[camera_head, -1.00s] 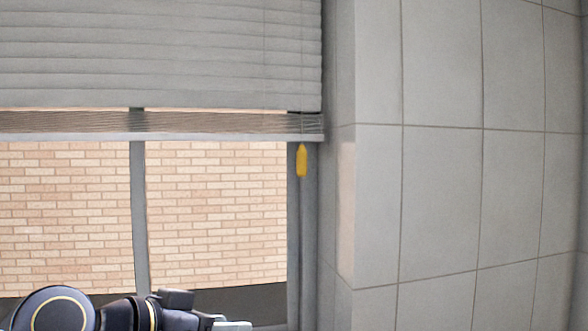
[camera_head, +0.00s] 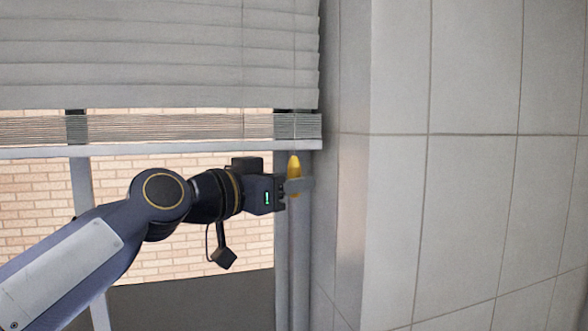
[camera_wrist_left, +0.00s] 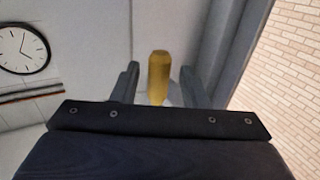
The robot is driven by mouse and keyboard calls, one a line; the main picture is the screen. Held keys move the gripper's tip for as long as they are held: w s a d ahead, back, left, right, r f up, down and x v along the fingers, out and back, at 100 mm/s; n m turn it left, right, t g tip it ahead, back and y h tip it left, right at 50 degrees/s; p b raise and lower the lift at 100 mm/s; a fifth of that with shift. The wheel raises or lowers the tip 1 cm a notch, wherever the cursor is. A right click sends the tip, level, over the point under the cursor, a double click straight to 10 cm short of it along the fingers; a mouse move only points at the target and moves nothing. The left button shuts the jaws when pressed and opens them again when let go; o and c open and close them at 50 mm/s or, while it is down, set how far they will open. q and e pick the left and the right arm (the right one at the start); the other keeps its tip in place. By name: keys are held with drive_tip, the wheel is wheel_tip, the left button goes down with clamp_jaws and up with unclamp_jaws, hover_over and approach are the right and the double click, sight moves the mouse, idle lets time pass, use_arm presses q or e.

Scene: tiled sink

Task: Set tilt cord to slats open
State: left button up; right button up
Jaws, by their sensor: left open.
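The yellow tassel (camera_head: 294,168) of the tilt cord hangs just below the right end of the blind's bottom rail (camera_head: 200,147). The blind's upper slats (camera_head: 150,60) look shut, with a stack of slats above the rail. My left gripper (camera_head: 300,185) is at the tassel and hides part of it. In the left wrist view the tassel (camera_wrist_left: 160,77) stands between the two open fingers (camera_wrist_left: 160,88), with a gap visible on each side. The thin cord shows faintly against the slats. My right gripper is in neither view.
A tiled wall (camera_head: 480,80) rises close to the right of the tassel. The window frame (camera_head: 285,235) is behind my gripper, with a brick wall (camera_head: 40,195) outside. A wall clock (camera_wrist_left: 24,47) shows in the left wrist view.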

use_arm(q)
drive_tip(key=shift+w+d, duration=0.4)
drive_tip(key=shift+d, duration=0.15)
clamp_jaws()
